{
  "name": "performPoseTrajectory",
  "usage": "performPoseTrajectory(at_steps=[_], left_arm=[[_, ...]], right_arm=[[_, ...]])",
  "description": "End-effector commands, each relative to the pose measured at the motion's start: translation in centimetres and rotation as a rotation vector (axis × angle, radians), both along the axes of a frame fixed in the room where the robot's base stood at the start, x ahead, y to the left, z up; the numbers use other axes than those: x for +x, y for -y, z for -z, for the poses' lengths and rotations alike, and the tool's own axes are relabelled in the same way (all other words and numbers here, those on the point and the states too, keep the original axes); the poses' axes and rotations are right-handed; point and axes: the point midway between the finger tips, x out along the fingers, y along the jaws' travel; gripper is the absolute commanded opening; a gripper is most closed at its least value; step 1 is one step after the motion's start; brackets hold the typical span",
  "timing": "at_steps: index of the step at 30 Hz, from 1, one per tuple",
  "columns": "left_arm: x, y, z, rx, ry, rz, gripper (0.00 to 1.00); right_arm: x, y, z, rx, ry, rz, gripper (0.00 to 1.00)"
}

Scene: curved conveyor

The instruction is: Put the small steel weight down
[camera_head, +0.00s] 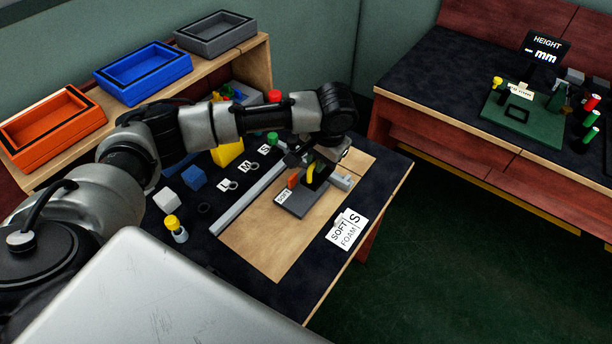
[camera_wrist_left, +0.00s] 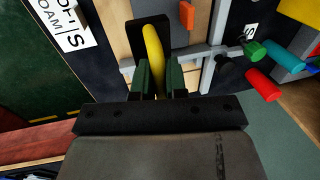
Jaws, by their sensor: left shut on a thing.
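My left gripper (camera_head: 318,160) is over the wooden board (camera_head: 265,245) on the near table. In the left wrist view its green fingers (camera_wrist_left: 158,80) are closed around a yellow curved piece (camera_wrist_left: 153,48), which also shows in the head view (camera_head: 310,171). A black block (camera_wrist_left: 140,22) lies behind the yellow piece, and I cannot tell whether they are joined. Below is a grey plate (camera_head: 293,206) with a "SOFT" label and an orange piece (camera_head: 292,181). No separate small steel weight can be made out. My right gripper is not in view.
A metal rail (camera_head: 240,205) crosses the board. A "SOFT FOAM S" card (camera_head: 346,230) lies near the table's right edge. Blue (camera_head: 194,178) and white (camera_head: 166,200) cubes stand left. Orange (camera_head: 52,128), blue (camera_head: 143,72) and grey (camera_head: 215,33) trays are on the shelf.

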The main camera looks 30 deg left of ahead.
Motion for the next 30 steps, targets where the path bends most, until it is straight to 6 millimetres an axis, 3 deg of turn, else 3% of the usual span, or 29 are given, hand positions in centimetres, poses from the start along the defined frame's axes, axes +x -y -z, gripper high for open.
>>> performPoseTrajectory(at_steps=[6,18,29,30], left_arm=[[-1.6,-1.9,1.3,-0.001,0.003,0.001,0.0],[-1.7,-2.0,5.4,-0.001,0.002,0.001,0.0],[-1.7,-2.0,5.7,-0.001,0.002,0.0,0.0],[-1.8,-2.0,5.9,-0.001,0.001,0.001,0.16]], right_arm=[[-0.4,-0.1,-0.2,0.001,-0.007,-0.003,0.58],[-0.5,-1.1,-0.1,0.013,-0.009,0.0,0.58],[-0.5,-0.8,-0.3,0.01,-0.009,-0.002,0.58],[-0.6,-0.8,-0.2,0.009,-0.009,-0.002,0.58]])
